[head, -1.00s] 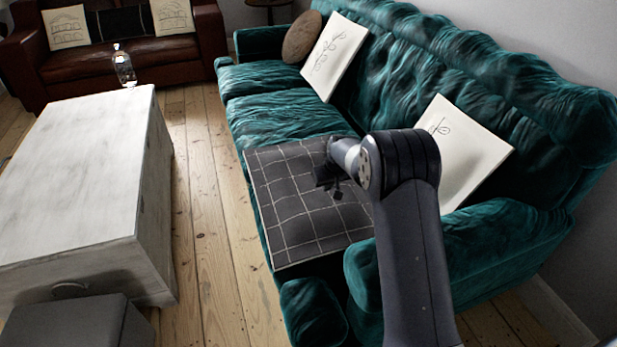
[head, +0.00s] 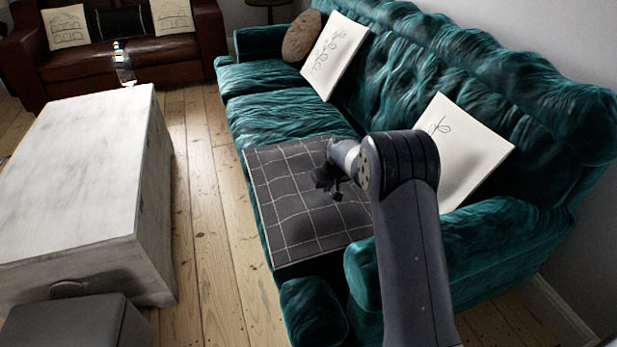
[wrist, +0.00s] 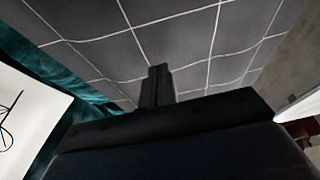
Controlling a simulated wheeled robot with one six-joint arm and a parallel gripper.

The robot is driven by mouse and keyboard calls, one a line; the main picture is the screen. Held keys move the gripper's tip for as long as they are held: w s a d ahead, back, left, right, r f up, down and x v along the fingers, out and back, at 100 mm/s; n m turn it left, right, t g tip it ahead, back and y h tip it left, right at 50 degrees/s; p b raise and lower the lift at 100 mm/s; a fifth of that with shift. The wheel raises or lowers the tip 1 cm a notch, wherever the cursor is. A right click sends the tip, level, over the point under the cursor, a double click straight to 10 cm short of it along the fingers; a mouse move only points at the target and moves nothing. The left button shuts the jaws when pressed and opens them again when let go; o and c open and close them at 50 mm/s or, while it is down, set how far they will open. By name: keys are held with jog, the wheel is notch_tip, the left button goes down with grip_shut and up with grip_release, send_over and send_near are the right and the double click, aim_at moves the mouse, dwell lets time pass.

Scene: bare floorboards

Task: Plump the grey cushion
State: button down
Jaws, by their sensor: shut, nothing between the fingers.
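The grey cushion (head: 297,208) is dark grey with a white grid of lines. It lies flat on the near seat of the green sofa. My gripper (head: 332,184) is over the cushion's right part, pointing down at it, shut and empty. In the wrist view the shut fingers (wrist: 157,84) stand against the gridded cushion surface (wrist: 190,50). I cannot tell whether the fingertips touch the cushion. My arm hides part of the cushion's right edge in the head view.
The green velvet sofa (head: 275,105) carries two cream cushions (head: 336,55) (head: 470,150) and a round brown cushion (head: 301,36). A whitewashed chest (head: 75,180) with a glass bottle (head: 123,66) stands left, a grey box (head: 75,325) before it. Bare floorboards (head: 205,200) lie between.

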jog(key=shift+r+p, duration=1.05)
jog(key=shift+r, duration=0.35)
jog(key=shift+f, duration=0.1)
jog(key=shift+a, duration=0.15)
jog(key=p, duration=0.1)
send_over(288, 194)
jog(key=s, duration=0.1)
jog(key=shift+d, duration=0.3)
jog(key=shift+a, duration=0.1)
jog(key=shift+f+b, duration=1.25)
jog(key=shift+f, duration=1.05)
jog(key=shift+s+f, duration=0.1)
jog(key=shift+f, duration=0.1)
